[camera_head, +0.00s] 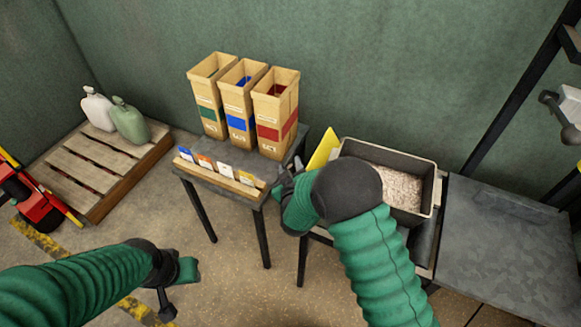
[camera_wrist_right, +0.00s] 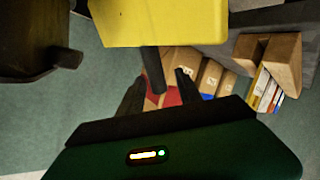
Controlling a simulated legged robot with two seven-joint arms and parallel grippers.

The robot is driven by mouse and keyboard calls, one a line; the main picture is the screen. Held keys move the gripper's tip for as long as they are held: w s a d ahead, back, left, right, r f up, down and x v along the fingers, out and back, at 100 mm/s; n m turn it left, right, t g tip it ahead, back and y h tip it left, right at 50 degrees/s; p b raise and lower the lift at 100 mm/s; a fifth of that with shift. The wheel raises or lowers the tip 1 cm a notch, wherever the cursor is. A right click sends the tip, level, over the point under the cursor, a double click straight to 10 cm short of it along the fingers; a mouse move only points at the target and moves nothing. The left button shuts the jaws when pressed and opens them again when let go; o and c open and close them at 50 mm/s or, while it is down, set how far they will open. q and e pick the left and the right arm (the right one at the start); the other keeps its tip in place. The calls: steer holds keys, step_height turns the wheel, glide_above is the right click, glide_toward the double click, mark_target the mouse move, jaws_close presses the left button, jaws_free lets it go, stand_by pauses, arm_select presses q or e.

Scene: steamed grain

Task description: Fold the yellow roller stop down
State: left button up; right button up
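The yellow roller stop (camera_head: 323,149) stands raised at the left end of the grey tub in the head view. In the right wrist view the yellow plate (camera_wrist_right: 160,22) fills the top middle, with a dark rod below it. My right gripper (camera_head: 284,182) is just left of and below the stop in the head view, partly hidden by my own arm. In the wrist view its dark fingers (camera_wrist_right: 160,78) are spread apart below the plate; contact with the rod is unclear. My left gripper (camera_head: 168,298) hangs low over the floor, its fingers unclear.
The grey tub (camera_head: 392,154) of grain sits on a roller stand beside a metal table (camera_head: 510,245). Three tall cardboard bins (camera_head: 238,130) and a card rack (camera_head: 222,181) stand on a small table to the left. A pallet (camera_head: 103,165) holds two jugs.

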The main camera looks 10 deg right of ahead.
steer(key=p+v, duration=0.3)
steer(key=v, duration=1.4)
steer(key=shift+w, duration=0.1)
